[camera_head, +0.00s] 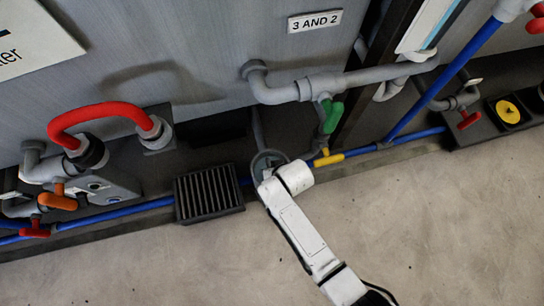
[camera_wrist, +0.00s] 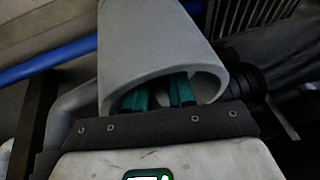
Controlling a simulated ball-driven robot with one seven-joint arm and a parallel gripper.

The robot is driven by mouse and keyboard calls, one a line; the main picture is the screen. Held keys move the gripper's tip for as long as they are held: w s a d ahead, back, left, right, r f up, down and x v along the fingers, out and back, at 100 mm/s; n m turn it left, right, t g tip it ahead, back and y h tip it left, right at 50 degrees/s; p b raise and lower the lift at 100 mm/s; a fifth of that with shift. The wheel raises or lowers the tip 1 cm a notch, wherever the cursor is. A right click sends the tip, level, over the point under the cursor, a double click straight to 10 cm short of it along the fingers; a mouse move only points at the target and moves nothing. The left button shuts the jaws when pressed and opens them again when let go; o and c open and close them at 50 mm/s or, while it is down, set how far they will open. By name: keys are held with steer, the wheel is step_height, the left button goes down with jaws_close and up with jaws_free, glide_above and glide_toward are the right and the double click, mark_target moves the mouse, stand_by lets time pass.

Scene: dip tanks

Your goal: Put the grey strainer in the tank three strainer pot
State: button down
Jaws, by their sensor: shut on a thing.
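The grey strainer (camera_wrist: 155,45) shows in the wrist view as a smooth, hollow, cup-like piece with its open rim towards my wrist. The teal fingers of my gripper (camera_wrist: 160,92) reach inside that rim and are shut on it. In the head view, the grey strainer (camera_head: 266,160) is a round grey shape at the end of my white arm, close to the blue pipe by the tank wall. My fingers are hidden there. I cannot make out the tank three strainer pot for certain in either view.
A black slatted grate (camera_head: 208,194) lies left of my gripper. A blue pipe (camera_head: 400,140) runs along the wall foot. A green valve handle (camera_head: 331,116) and a yellow handle (camera_head: 328,159) stand close on the right. A "3 AND 2" sign (camera_head: 314,21) hangs above. The front floor is clear.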

steer(key=shift+f, duration=0.1)
steer(key=c, duration=1.2)
jaws_free()
steer(key=p+v, duration=0.6)
steer(key=v, duration=0.6)
steer(key=shift+d+p, duration=0.1)
steer(key=shift+p, duration=0.2)
steer(key=shift+r, duration=0.2)
